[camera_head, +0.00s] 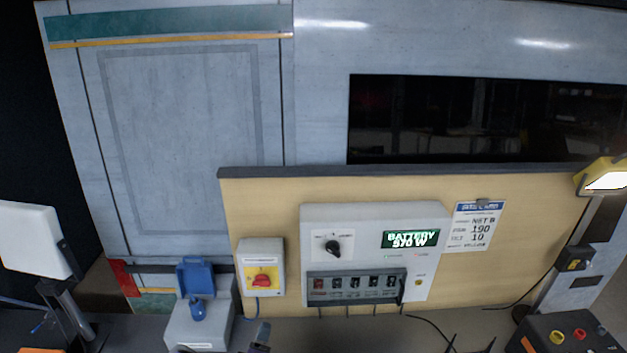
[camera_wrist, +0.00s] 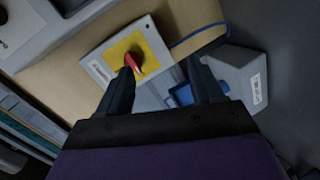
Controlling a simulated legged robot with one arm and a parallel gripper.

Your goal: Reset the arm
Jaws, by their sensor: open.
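My gripper (camera_wrist: 165,88) is open in the wrist view, its two dark fingers spread with nothing held between them. Beyond the left fingertip is a red rotary switch (camera_wrist: 133,62) on a yellow plate, on a light grey box. Beyond the right finger is a grey box with a blue socket part (camera_wrist: 182,95), partly hidden by that finger. In the head view, a small part of my arm shows at the bottom edge. There the red switch (camera_head: 262,281) and the blue socket cover (camera_head: 196,275) stand side by side.
A control panel (camera_head: 430,285) with a black knob, a row of switches and a display reading "BATTERY 570 W" is on the wooden board. A paper card (camera_head: 475,227) hangs beside it. A lamp (camera_head: 603,178) stands at right, and a dark box with coloured knobs (camera_head: 558,338) sits below.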

